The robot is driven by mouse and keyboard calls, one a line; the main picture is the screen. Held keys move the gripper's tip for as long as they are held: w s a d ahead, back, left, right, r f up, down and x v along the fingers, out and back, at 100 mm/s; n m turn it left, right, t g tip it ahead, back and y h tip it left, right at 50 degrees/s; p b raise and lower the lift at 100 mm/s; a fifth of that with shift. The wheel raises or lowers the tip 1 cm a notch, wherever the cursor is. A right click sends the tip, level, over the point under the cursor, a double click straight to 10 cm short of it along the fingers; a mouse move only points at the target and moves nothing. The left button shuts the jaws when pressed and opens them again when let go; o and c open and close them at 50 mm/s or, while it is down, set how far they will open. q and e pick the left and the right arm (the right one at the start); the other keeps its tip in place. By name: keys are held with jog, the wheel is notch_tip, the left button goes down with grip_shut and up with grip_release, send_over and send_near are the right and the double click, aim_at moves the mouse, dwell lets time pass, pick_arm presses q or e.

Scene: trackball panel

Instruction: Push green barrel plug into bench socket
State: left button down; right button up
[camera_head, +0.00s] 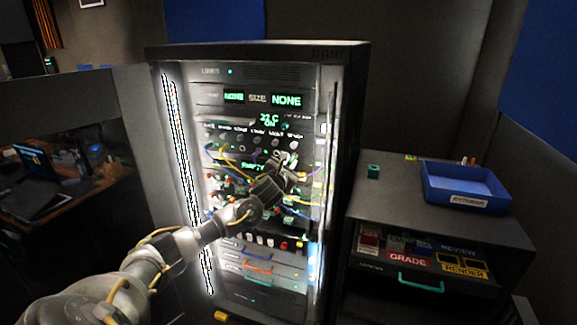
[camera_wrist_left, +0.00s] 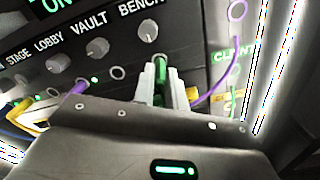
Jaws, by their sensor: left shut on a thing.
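My left gripper (camera_head: 281,160) reaches up to the lit rack panel in the head view. In the left wrist view the gripper (camera_wrist_left: 161,88) is shut on the green barrel plug (camera_wrist_left: 161,70), which shows as a green strip between its pale fingers. The plug points at the panel below the BENCH label (camera_wrist_left: 138,6) and its round white knob (camera_wrist_left: 148,30). The bench socket is hidden behind the plug and fingertips, so I cannot tell whether the plug touches or enters it. My right gripper is not in view.
An empty socket ring (camera_wrist_left: 118,73) sits left of the fingers. A purple cable (camera_wrist_left: 212,90) runs close on the right, and a purple plug (camera_wrist_left: 78,88) sits farther left. A blue tray (camera_head: 465,201) stands on the cabinet right of the rack (camera_head: 349,130).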

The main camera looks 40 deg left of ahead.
pick_arm(q)
jog(key=shift+b+x, duration=0.35)
jog(key=shift+x, duration=0.5)
jog(key=c, duration=1.3)
grip_release()
jog(key=shift+c, duration=0.2)
jog(key=shift+s, duration=0.1)
jog(key=b+v, duration=0.4)
jog(key=v, duration=0.6)
jog(key=shift+s, duration=0.3)
jog(key=shift+d, duration=0.1)
